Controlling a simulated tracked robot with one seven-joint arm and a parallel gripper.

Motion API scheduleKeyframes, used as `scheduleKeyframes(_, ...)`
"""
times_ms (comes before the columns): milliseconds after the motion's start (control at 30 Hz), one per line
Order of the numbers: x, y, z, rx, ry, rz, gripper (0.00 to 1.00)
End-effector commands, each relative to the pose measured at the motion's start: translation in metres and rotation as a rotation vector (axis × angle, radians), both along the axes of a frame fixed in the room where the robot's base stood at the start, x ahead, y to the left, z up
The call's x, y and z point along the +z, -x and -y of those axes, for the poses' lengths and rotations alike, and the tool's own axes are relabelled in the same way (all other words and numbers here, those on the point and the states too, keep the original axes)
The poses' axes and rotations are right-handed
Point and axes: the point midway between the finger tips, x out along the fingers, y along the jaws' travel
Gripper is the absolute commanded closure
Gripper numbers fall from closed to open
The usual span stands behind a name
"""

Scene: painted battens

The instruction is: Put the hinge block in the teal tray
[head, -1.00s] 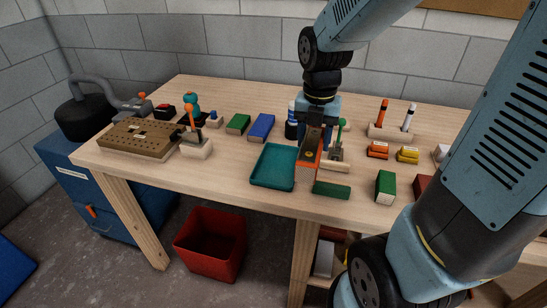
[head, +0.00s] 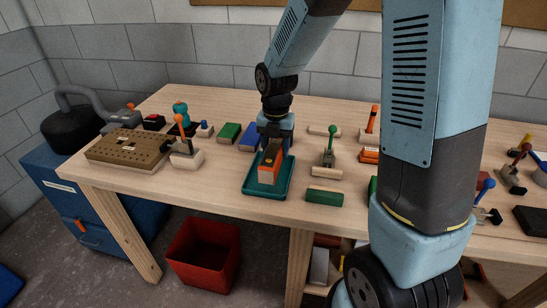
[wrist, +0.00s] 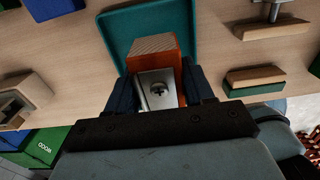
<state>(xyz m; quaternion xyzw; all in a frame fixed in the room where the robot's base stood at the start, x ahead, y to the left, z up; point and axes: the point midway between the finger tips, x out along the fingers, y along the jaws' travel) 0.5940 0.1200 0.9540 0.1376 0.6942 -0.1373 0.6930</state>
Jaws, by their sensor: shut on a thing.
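The hinge block (head: 270,164) is an orange and wood-coloured block. In the wrist view a metal plate with a screw shows on the hinge block (wrist: 155,88). My gripper (head: 273,145) is shut on it, with dark jaws on both sides of it in the wrist view (wrist: 168,92). The teal tray (head: 264,190) is shallow and lies near the table's front edge. The block is upright over the tray, inside its outline in the head view. Whether its underside touches the tray floor cannot be told. In the wrist view the block hides part of the teal tray (wrist: 118,35).
A green block (head: 324,195) and a green-handled toggle clamp (head: 329,157) stand right of the tray. A blue block (head: 249,137) and another green block (head: 228,132) lie behind it. A red bin (head: 203,253) is on the floor. Bare wood lies left of the tray.

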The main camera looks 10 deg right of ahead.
Motion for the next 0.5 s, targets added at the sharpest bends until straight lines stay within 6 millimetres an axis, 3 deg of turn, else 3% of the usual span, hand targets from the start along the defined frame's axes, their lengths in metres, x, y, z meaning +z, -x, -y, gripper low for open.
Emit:
scheduleKeyframes(367, -0.018, -0.013, -0.006, 0.002, 0.001, -0.001, 0.92)
scheduleKeyframes(500, -0.037, -0.014, -0.006, 0.001, 0.001, -0.004, 0.92)
